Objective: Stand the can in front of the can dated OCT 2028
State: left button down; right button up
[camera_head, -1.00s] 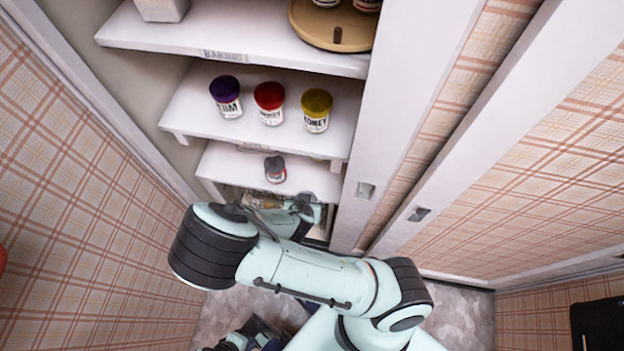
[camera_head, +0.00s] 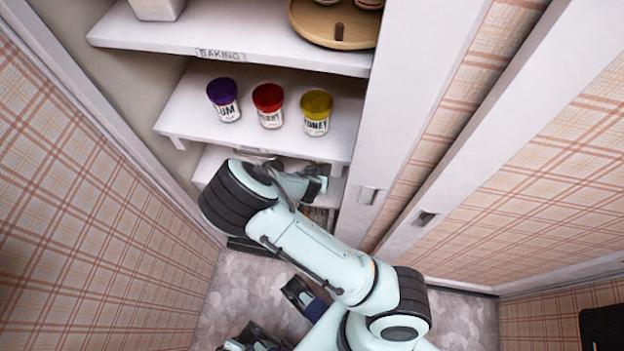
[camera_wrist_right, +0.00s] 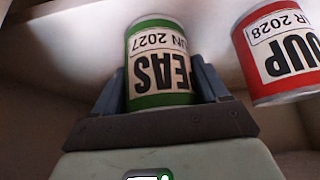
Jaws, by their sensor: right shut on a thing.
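In the right wrist view my right gripper (camera_wrist_right: 163,85) is shut on a green can (camera_wrist_right: 160,38). Its white label reads PEAS and its date strip ends in UN 2027; the picture shows it upside down. A red can (camera_wrist_right: 284,48) lettered OUP, with a date ending in R 2028, stands to the right, apart from the held can and cut by the frame edge. In the head view my right gripper (camera_head: 316,184) is at the low shelf (camera_head: 211,162); the held can is hidden there. No date OCT 2028 is legible.
Purple-lidded (camera_head: 223,99), red-lidded (camera_head: 269,105) and yellow-lidded (camera_head: 316,112) jars stand on the shelf above. A higher shelf labelled BAKING (camera_head: 220,54) holds a round wooden tray (camera_head: 335,30). A white door panel (camera_head: 385,130) bounds the right side.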

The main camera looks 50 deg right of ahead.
jog(key=o, duration=1.3)
jog(key=shift+f, duration=0.1)
jog(key=shift+r, duration=0.25)
pick_arm(q)
jog(key=shift+s+r+g+p, duration=0.2)
jog(key=shift+s+r+p, duration=0.15)
jog(key=shift+r+p, duration=0.6)
jog(key=shift+s+r+g+p, duration=0.2)
jog(key=shift+s+r+p, duration=0.15)
jog(key=shift+r+p, duration=0.55)
pick_arm(e)
jog(key=shift+v, duration=5.95)
pick_arm(q)
jog(key=shift+f, duration=0.2)
